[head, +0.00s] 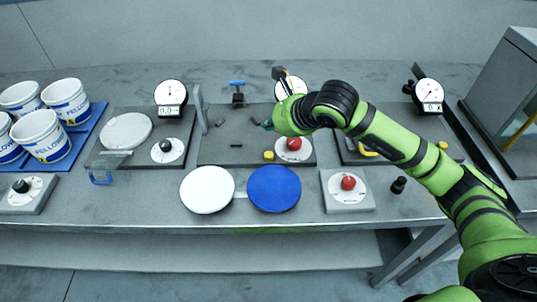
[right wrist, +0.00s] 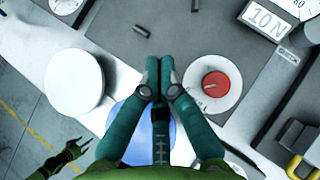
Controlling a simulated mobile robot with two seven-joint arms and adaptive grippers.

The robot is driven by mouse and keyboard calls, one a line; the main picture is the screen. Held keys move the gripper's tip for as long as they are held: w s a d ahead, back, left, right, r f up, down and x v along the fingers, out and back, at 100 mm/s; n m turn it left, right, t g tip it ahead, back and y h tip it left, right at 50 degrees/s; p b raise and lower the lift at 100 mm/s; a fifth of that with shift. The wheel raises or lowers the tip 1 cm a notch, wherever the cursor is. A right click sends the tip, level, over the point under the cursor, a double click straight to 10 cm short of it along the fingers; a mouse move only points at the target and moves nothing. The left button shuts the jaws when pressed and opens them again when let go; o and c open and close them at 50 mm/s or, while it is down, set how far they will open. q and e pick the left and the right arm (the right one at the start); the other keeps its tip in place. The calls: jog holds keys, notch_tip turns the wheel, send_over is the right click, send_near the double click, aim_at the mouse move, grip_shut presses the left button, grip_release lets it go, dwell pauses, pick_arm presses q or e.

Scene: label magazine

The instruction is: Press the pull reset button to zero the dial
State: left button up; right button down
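The middle station's dial (head: 291,88) is partly behind my right arm; its display (right wrist: 265,18) reads about 10 N in the right wrist view. A red knob on a white round plate (head: 294,143) sits on that dark panel; it also shows in the right wrist view (right wrist: 216,84). A small yellow button (head: 268,156) is left of the knob in the head view; the fingers seem to hide it in the right wrist view. No label reading pull reset is legible. My right gripper (head: 267,124) is shut and empty above the panel. My left gripper (right wrist: 62,146) appears open, low at left.
A white disc (head: 207,190) and a blue disc (head: 274,189) lie in front of the panel. Another red knob box (head: 347,190) stands to their right. White cups (head: 44,135) fill a blue tray at left. A right-hand dial (head: 429,92) and a dark peg (head: 398,185) are near my arm.

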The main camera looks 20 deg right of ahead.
aim_at(271, 156)
notch_tip(271, 156, down, 7)
jog(key=b, duration=0.3)
jog(key=shift+r, duration=0.2)
jog(key=shift+f+b, duration=0.5)
jog(key=shift+b, duration=0.25)
jog(key=shift+w, duration=0.1)
jog(key=shift+r, duration=0.1)
dwell(0.3)
jog(key=shift+f+b, duration=0.45)
jog(key=shift+b, duration=0.25)
